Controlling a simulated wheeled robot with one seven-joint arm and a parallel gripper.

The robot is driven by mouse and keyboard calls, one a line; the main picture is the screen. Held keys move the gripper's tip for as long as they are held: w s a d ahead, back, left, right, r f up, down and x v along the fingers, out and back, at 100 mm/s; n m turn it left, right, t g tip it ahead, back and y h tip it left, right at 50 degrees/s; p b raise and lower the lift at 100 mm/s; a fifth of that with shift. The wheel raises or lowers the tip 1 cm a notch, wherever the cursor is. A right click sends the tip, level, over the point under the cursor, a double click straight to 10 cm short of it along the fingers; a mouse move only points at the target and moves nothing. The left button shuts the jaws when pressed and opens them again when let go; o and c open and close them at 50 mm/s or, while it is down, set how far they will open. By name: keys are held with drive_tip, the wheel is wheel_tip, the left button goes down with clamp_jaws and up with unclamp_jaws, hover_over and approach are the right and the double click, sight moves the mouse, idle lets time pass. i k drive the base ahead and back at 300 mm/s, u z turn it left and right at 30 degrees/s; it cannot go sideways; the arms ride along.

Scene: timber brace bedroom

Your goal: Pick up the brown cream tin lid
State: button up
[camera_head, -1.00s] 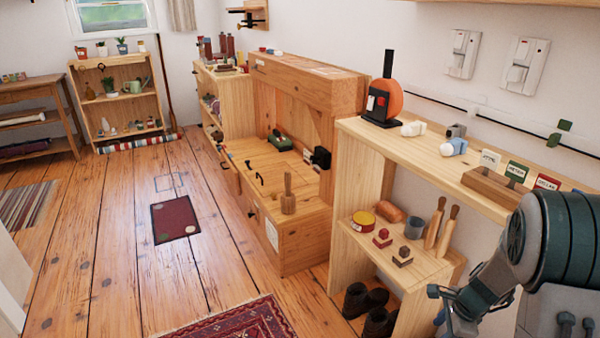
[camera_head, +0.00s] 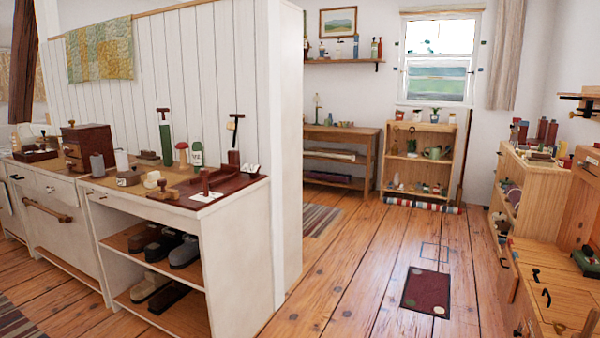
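My gripper is not in view. A small round brownish tin (camera_head: 128,178) stands on the white counter (camera_head: 228,196) at the left, among other small items. It may be the cream tin, but it is too small to tell whether it has a separate lid or any label. No lid can be made out for certain elsewhere in the view.
The counter carries a dark red tray (camera_head: 232,184), a wooden drawer box (camera_head: 87,148) and bottles. Shoes (camera_head: 186,252) fill its shelves. A white panelled partition (camera_head: 290,130) ends beside it. Plank floor (camera_head: 345,270) with a small dark red mat (camera_head: 426,290) is open; wooden benches line the right.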

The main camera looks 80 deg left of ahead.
sight(129, 178)
drive_tip(key=i, duration=0.2)
drive_tip(key=u, duration=3.8)
